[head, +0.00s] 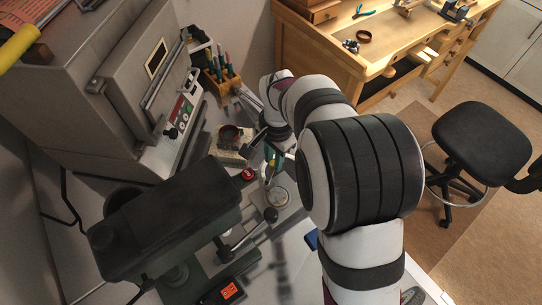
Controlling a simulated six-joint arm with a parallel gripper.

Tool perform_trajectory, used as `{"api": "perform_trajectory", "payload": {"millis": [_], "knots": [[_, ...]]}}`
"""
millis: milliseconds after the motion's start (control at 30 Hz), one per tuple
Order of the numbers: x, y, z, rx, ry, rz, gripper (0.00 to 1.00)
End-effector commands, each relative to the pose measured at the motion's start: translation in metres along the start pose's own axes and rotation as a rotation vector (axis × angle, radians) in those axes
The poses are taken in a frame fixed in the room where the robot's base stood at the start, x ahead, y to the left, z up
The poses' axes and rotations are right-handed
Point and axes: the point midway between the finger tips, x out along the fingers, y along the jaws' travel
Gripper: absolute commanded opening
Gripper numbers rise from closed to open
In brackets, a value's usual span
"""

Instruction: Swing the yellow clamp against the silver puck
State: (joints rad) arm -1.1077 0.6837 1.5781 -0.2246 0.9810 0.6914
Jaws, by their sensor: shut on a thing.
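A small yellow piece, which looks like the yellow clamp (272,164), shows at the fingers of my gripper (268,153) in the head view. The gripper is shut on it, though my arm and the small size hide the exact grip. A round silver disc, which looks like the silver puck (277,197), lies just below the clamp in the picture, on the bench. I cannot tell whether the clamp touches the puck. My arm covers the area right of them.
A dark machine head (165,215) stands close at left, with a lever ending in a black knob (270,214) near the puck. A red button (248,174) sits beside the puck. A grey furnace (95,95) and a tool holder (222,85) stand behind.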

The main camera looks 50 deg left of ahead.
Motion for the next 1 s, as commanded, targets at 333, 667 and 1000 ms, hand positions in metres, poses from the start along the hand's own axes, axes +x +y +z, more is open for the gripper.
{"api": "perform_trajectory", "payload": {"millis": [333,667,1000], "knots": [[-0.0003,0.0018,-0.0011,0.045,0.003,-0.001,0.00],[-0.0003,0.0018,-0.0011,0.044,0.003,-0.001,0.28],[-0.0002,0.0018,-0.0009,0.044,0.003,0.000,0.55]]}}
